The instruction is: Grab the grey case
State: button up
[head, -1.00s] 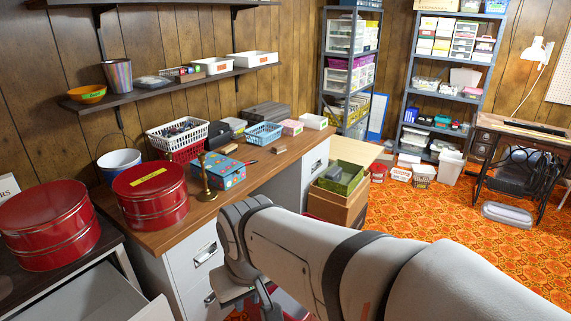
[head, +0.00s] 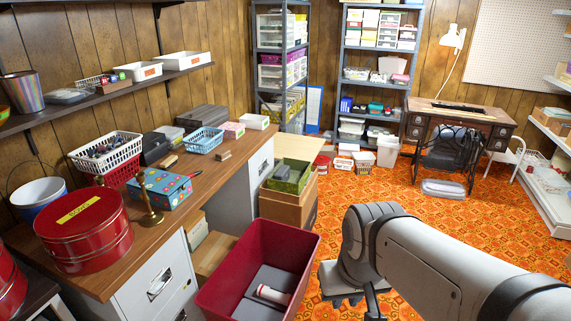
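A flat dark grey case (head: 202,118) lies on the wooden desk (head: 112,262) at its back, against the panelled wall, behind the blue basket. A smaller grey case (head: 67,96) lies on the wall shelf at the left. My gripper (head: 345,300) hangs low at the end of my arm, over the orange carpet and right of the red bin, well apart from both cases. My arm hides part of it, and its fingers are too unclear to tell open from shut.
A red bin (head: 231,256) stands on the floor beside the desk, with grey things and a white-and-red item inside. A blue basket (head: 205,140), a patterned box (head: 160,189) and a brass candlestick (head: 147,208) crowd the desk. The carpet (head: 402,193) ahead is largely clear.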

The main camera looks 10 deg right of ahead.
aim_at(283, 174)
jog(key=z, duration=0.3)
jog(key=k, duration=1.1)
jog(key=z, duration=0.85)
jog(key=i, duration=4.65)
jog(key=u, duration=0.7)
jog(key=i, duration=1.4)
jog(key=u, duration=1.8)
jog(key=i, duration=1.2)
jog(key=u, duration=0.55)
